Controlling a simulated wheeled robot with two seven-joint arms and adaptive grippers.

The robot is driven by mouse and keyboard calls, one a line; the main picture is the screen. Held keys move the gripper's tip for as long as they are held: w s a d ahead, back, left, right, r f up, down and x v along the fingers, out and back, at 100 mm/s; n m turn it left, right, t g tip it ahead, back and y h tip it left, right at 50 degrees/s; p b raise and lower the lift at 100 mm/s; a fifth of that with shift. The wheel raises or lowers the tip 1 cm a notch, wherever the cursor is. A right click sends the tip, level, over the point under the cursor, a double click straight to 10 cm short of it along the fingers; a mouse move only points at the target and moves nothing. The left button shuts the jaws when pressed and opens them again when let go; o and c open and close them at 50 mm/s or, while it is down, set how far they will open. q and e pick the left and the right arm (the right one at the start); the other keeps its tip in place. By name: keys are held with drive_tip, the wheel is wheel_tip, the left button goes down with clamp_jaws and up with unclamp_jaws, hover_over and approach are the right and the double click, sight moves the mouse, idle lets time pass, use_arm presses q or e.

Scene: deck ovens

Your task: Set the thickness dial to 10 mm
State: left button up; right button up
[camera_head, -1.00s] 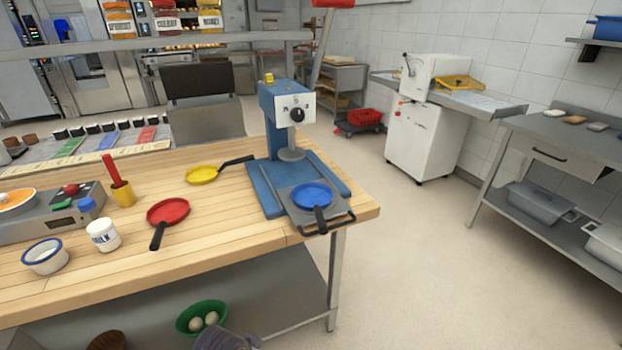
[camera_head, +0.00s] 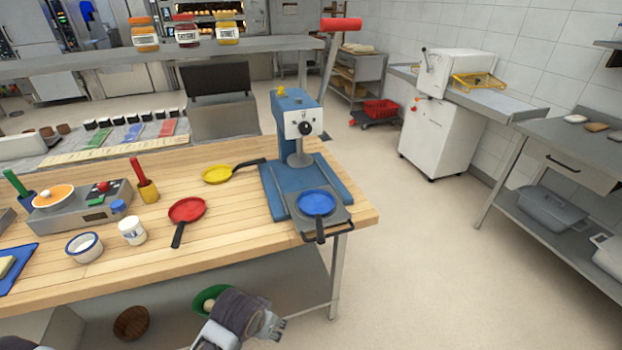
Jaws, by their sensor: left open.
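A blue press (camera_head: 292,102) stands at the right end of the wooden table. A round black dial (camera_head: 305,129) sits on its pale front face; the marks around it are too small to read, so its setting cannot be told. A blue pan (camera_head: 317,203) rests on the grey plate at the front of the press. My right gripper is out of view.
The wooden table (camera_head: 225,240) holds a red pan (camera_head: 187,209), a yellow pan (camera_head: 217,174), a white cup (camera_head: 132,231) and a scale-like unit (camera_head: 82,213). A green bowl (camera_head: 207,299) is on the lower shelf, partly behind my arm. Floor is free right of the table.

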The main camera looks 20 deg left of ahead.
use_arm(q)
drive_tip(key=w+d+r+n+t+y+p, duration=0.2)
drive_tip(key=w+r+n+t+y+p, duration=0.7)
drive_tip(key=w+r, duration=1.25)
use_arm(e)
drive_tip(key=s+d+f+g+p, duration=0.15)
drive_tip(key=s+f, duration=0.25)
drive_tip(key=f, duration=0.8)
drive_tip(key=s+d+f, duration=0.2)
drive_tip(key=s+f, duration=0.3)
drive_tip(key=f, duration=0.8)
use_arm(q)
drive_tip(key=w+d+r+n+y, duration=0.1)
drive_tip(key=w+d+r, duration=0.2)
drive_tip(key=r, duration=0.4)
drive_tip(key=w+d+r+t+y, duration=0.1)
drive_tip(key=w+d+r, duration=0.2)
drive_tip(key=r, duration=0.4)
drive_tip(key=shift+w+d+r+n+t, duration=0.15)
drive_tip(key=shift+w+d+n+t, duration=0.15)
drive_tip(key=shift+w+n, duration=0.1)
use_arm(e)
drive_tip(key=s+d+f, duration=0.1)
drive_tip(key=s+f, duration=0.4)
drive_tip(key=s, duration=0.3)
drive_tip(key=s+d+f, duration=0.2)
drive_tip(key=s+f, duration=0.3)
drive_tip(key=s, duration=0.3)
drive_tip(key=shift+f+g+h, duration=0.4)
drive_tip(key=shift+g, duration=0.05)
